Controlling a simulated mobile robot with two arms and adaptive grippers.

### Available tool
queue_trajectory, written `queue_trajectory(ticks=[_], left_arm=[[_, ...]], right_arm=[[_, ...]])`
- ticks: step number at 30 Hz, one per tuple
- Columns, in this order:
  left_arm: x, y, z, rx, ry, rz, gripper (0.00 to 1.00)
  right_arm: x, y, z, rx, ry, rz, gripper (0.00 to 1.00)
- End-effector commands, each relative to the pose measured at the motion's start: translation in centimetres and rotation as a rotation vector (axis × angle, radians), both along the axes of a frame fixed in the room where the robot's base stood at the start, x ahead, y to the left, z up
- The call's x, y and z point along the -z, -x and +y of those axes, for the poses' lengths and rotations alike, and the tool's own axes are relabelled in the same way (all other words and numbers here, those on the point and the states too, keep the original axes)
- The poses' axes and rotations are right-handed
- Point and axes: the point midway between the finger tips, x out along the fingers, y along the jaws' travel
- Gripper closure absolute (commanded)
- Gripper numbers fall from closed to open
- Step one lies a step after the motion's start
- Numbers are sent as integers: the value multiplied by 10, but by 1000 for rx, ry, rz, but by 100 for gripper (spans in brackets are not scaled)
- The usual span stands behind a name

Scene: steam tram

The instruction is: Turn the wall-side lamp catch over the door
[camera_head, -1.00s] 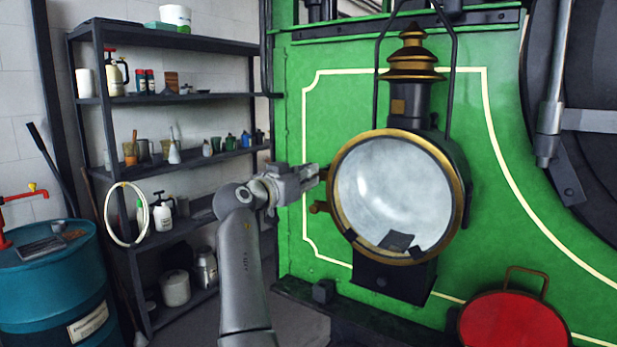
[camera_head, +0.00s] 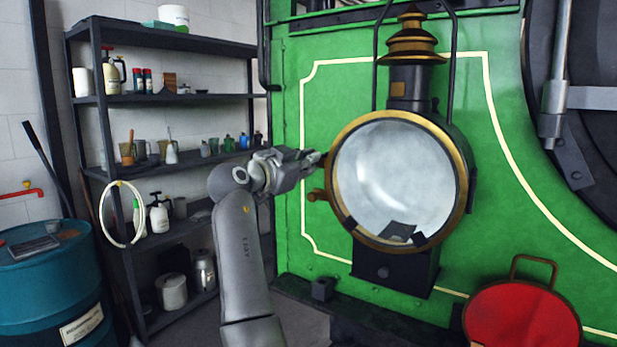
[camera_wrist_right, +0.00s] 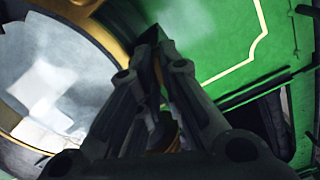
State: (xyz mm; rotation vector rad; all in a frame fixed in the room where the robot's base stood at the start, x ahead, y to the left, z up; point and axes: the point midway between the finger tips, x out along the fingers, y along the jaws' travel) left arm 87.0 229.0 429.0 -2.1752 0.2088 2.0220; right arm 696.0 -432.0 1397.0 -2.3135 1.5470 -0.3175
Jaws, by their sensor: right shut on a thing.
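The round lamp (camera_head: 392,180) with a brass rim and pale glass door is fixed to the green panel. My right gripper (camera_head: 316,158) reaches its left edge, just above a brass knob (camera_head: 316,196). In the right wrist view the fingers (camera_wrist_right: 153,50) close together on a small dark catch (camera_wrist_right: 150,36) beside the brass rim (camera_wrist_right: 108,38). The fingers hide most of the catch, so its exact angle is unclear. Dark tabs (camera_head: 397,230) show at the lower rim of the door. My left gripper is not in view.
A dark shelf rack (camera_head: 180,97) with bottles and cups stands left of my arm. A blue drum (camera_head: 50,290) is at the lower left. A red round object with a handle (camera_head: 522,322) sits below right of the lamp. A dark ledge runs below the panel.

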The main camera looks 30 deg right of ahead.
Motion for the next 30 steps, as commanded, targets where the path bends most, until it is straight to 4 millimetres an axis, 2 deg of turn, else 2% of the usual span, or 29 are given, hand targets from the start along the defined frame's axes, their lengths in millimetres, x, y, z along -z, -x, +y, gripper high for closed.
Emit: queue_trajectory(ticks=[1, 9, 30], left_arm=[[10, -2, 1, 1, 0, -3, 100], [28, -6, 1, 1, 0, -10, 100], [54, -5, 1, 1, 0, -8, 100]], right_arm=[[7, -1, 1, -1, -19, -36, 100], [8, -1, 0, 0, -121, -273, 100], [14, -1, -1, 7, -368, -856, 100]])
